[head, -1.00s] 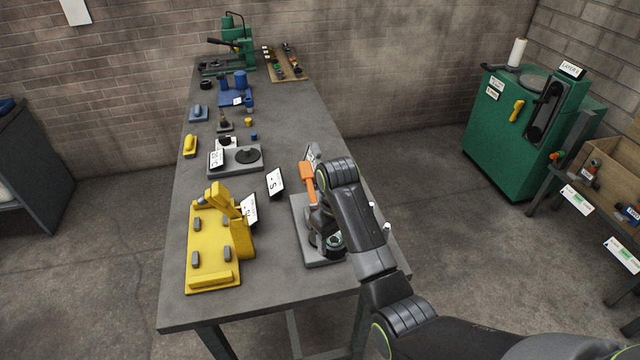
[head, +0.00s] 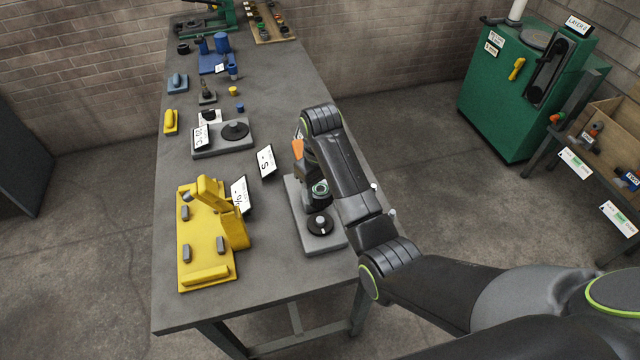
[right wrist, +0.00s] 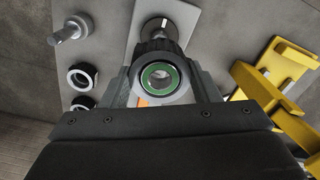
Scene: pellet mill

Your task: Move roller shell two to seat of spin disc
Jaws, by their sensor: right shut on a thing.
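Roller shell two (head: 320,188) is a dark ring with a green-edged bore. My right gripper (head: 317,192) is shut on it, and the right wrist view shows the ring (right wrist: 161,77) between both fingers, its bore facing the camera. The spin disc (head: 319,224) is a black round disc with a pale centre on a grey base plate (head: 301,232). It lies just nearer than the held shell in the head view and shows beyond it in the right wrist view (right wrist: 158,30). The shell appears above the plate, apart from the disc. My left gripper is not in view.
An orange part (head: 298,149) stands at the plate's far end, partly hidden by my gripper. A yellow fixture (head: 207,243) is to the left. The right wrist view shows two dark rings (right wrist: 82,77) and a metal pin (right wrist: 70,29) beside the plate. The table's front edge is clear.

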